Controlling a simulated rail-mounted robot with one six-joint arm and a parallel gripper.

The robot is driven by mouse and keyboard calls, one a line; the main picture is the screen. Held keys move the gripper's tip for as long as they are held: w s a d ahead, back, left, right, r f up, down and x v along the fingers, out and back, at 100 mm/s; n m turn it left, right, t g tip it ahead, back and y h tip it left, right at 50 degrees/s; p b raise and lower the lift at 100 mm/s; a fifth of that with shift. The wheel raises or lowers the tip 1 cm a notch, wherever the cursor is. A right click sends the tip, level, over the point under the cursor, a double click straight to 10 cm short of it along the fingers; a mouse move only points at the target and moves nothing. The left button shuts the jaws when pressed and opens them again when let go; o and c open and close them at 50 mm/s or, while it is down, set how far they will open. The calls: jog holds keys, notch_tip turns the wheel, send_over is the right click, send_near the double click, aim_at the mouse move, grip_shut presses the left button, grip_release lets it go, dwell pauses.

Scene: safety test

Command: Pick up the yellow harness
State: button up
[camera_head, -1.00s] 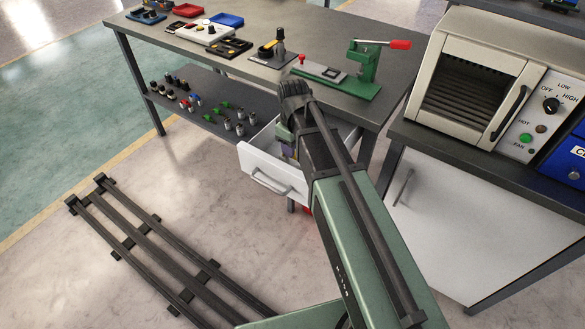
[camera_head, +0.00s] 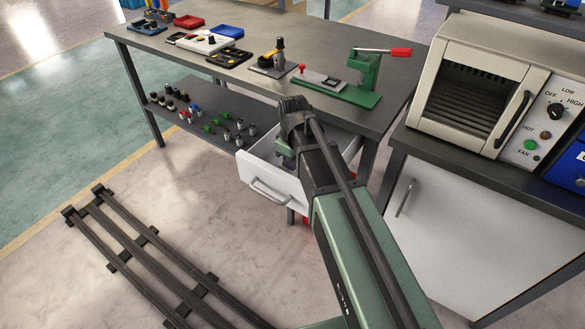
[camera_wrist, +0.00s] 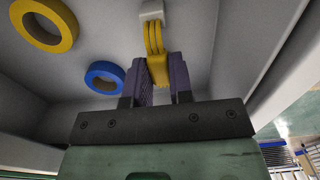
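The yellow harness (camera_wrist: 158,70) shows in the wrist view inside the drawer, as a few yellow strands running from a white end piece (camera_wrist: 151,11) to a yellow block. My gripper (camera_wrist: 159,80) has purple ribbed fingers, one on each side of the yellow block. The fingers are close to the block, but I cannot tell whether they press on it. In the head view my gripper's wrist (camera_head: 290,130) reaches down into the open white drawer (camera_head: 272,188); my arm hides the harness there.
A yellow tape ring (camera_wrist: 67,22) and a blue ring (camera_wrist: 92,70) lie left of the harness in the drawer. The drawer walls are close around my gripper. Above is a workbench (camera_head: 330,118) with a green press (camera_head: 365,80). A cabinet with an oven (camera_head: 465,90) stands to the right.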

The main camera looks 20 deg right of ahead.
grip_shut()
notch_tip(320, 180, up, 7)
jog(key=p, duration=0.6)
jog(key=shift+f+p, duration=0.1)
jog(key=shift+p, duration=0.3)
jog(key=shift+f, duration=0.15)
